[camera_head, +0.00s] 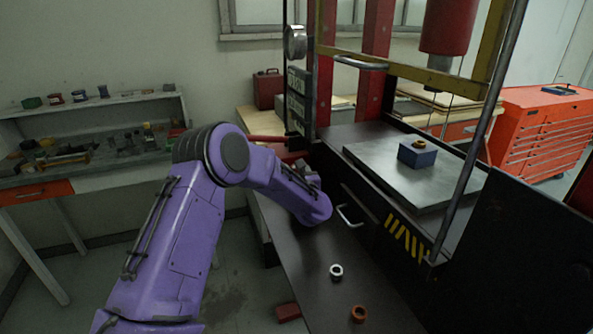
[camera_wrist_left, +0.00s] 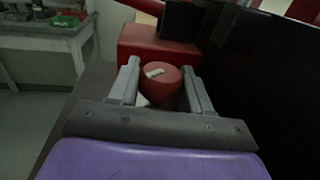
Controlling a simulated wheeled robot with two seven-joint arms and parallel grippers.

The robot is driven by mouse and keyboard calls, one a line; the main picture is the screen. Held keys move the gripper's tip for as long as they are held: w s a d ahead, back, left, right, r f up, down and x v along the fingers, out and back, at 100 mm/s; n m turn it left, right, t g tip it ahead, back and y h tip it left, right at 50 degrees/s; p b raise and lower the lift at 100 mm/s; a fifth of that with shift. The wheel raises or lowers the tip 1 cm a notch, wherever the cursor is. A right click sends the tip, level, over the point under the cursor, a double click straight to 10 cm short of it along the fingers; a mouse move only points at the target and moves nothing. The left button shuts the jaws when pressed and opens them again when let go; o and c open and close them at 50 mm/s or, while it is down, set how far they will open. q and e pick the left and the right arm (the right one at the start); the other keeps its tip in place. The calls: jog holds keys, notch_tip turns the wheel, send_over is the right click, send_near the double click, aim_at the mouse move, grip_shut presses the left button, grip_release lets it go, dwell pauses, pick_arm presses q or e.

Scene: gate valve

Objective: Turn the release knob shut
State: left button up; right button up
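The release knob (camera_wrist_left: 163,88) is a round red knob with a pale mark on its top, in front of a red block (camera_wrist_left: 150,44). In the left wrist view my left gripper (camera_wrist_left: 161,68) has its two grey fingers apart, one on each side of the knob. I cannot tell whether the fingers touch it. In the head view my purple left arm reaches to the press's left side, and its wrist hides the knob. Part of the red block (camera_head: 290,150) shows behind the arm. My right gripper is in neither view.
A press with a red ram (camera_head: 448,25) and steel plate (camera_head: 400,172) stands right, a blue block (camera_head: 417,155) on the plate. A workbench (camera_head: 95,180) stands left.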

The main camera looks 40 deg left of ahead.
pick_arm(q)
jog(key=shift+a+f+m+t+h+b, duration=0.1)
jog(key=shift+f+m+t+h+b, duration=0.1)
jog(key=shift+m+t+h+b, duration=1.2)
jog(key=shift+t+h+b, duration=0.15)
jog(key=shift+b, duration=0.25)
jog(key=m+t+h+b, duration=0.1)
jog(key=m+t+h, duration=0.1)
jog(key=shift+h, duration=0.35)
jog(key=shift+r+m+t+h+b, duration=0.15)
jog(key=shift+m+t+h+b, duration=0.9)
jog(key=shift+h, duration=0.65)
jog(key=shift+m, duration=0.35)
jog(key=shift+c, duration=0.2)
jog(key=o, duration=1)
